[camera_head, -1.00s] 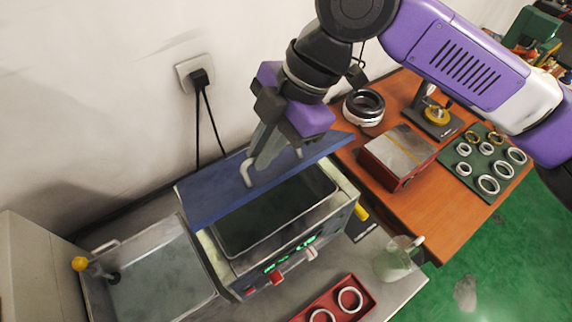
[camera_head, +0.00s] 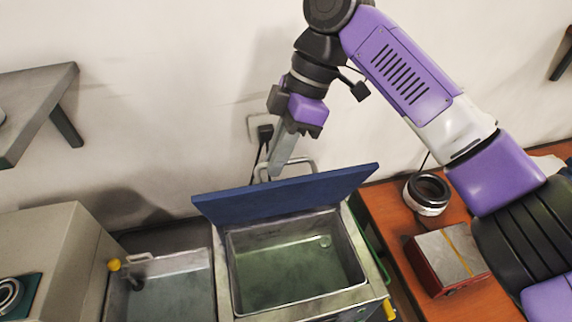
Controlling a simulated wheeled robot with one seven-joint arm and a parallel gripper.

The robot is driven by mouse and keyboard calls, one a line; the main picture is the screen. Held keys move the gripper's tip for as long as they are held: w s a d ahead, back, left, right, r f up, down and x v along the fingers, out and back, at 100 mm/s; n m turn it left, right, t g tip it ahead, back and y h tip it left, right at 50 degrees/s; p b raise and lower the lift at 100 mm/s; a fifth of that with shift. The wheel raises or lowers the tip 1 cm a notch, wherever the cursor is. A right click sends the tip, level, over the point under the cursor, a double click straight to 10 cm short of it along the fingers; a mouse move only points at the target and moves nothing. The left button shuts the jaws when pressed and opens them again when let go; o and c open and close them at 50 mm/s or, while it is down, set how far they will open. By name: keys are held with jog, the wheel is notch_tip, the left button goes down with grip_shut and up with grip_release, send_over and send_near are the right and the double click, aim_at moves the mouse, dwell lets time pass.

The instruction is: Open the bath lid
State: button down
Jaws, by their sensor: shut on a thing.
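The blue bath lid (camera_head: 285,196) is tilted up along the back edge of the bath. The bath (camera_head: 292,268) is uncovered, and its metal basin with greenish liquid shows. A metal handle (camera_head: 288,166) stands up behind the lid's top edge. My gripper (camera_head: 281,168) is at this handle, above and behind the lid, with its fingers pointing down. It is shut on the handle. The fingertips are partly hidden by the lid.
A second, shallow basin (camera_head: 170,288) with a yellow knob (camera_head: 114,265) adjoins the bath on the left. A grey box (camera_head: 60,245) stands farther left. On the right, the orange table (camera_head: 400,222) holds a red box (camera_head: 446,262) and stacked rings (camera_head: 427,192). The wall is close behind.

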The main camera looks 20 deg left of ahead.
jog(key=shift+w+a+f+g+h, duration=0.15)
jog(key=shift+w+a+g, duration=0.1)
jog(key=shift+w, duration=0.2)
jog(key=shift+w+a+f+g+h, duration=0.15)
jog(key=shift+w+a+g, duration=0.1)
jog(key=shift+w, duration=0.15)
jog(key=c, duration=1.5)
grip_release()
jog(key=shift+w+r, duration=0.1)
jog(key=shift+w, duration=0.05)
jog(key=shift+r, duration=0.1)
jog(key=shift+r, duration=0.15)
jog(key=v, duration=0.7)
jog(key=shift+w+d+r+b, duration=0.15)
jog(key=shift+r+b, duration=0.1)
jog(key=shift+b, duration=0.15)
